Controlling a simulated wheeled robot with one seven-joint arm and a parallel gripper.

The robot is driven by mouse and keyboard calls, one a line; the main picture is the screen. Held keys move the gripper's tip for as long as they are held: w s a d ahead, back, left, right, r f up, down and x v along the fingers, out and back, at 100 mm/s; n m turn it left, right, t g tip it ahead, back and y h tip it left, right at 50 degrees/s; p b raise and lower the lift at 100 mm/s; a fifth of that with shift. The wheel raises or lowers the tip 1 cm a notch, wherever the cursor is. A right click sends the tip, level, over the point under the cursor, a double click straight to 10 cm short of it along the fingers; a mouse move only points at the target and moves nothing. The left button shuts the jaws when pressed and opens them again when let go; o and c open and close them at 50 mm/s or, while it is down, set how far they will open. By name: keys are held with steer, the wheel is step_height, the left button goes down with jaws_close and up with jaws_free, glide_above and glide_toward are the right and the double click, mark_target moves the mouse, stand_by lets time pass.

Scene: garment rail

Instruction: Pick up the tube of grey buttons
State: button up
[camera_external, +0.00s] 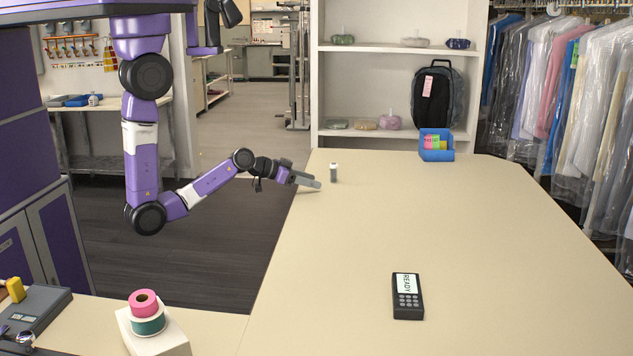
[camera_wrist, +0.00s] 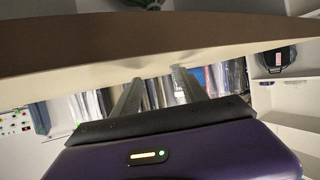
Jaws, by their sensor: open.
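The tube of grey buttons (camera_external: 333,173) stands upright on the cream table (camera_external: 440,230), near its far left part. It is small, dark grey with a pale cap. My gripper (camera_external: 316,184) is just left of the tube at the table's left edge, low over the surface and apart from the tube as far as I can tell. In the wrist view, my gripper's two fingers (camera_wrist: 152,88) are spread with nothing between them. The tube is not visible in the wrist view, where the table edge (camera_wrist: 130,75) crosses the picture.
A blue bin (camera_external: 436,154) with colourful items stands at the table's far side. A black handheld device (camera_external: 407,297) lies nearer the front. Pink and green rolls (camera_external: 146,312) sit on a white block at lower left. The table's middle is clear. Bagged garments (camera_external: 560,90) hang at right.

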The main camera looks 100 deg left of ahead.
steer(key=m+h, duration=0.1)
glide_toward(342, 182)
steer(key=shift+w+r+t+b, duration=0.3)
steer(key=shift+w+r+b, duration=0.15)
steer(key=shift+r, duration=0.25)
steer(key=shift+w+a+r+m+h, duration=0.3)
steer(key=shift+a+r+m+h, duration=0.1)
steer(key=shift+m+h, duration=0.1)
steer(key=shift+a+r+p+x, duration=0.15)
steer(key=shift+p+x, duration=0.35)
steer(key=shift+x, duration=1.4)
steer(key=shift+a+r+p+x, duration=0.15)
steer(key=shift+p+x, duration=0.3)
steer(key=shift+x, duration=1.5)
steer(key=shift+f, duration=0.1)
jaws_close()
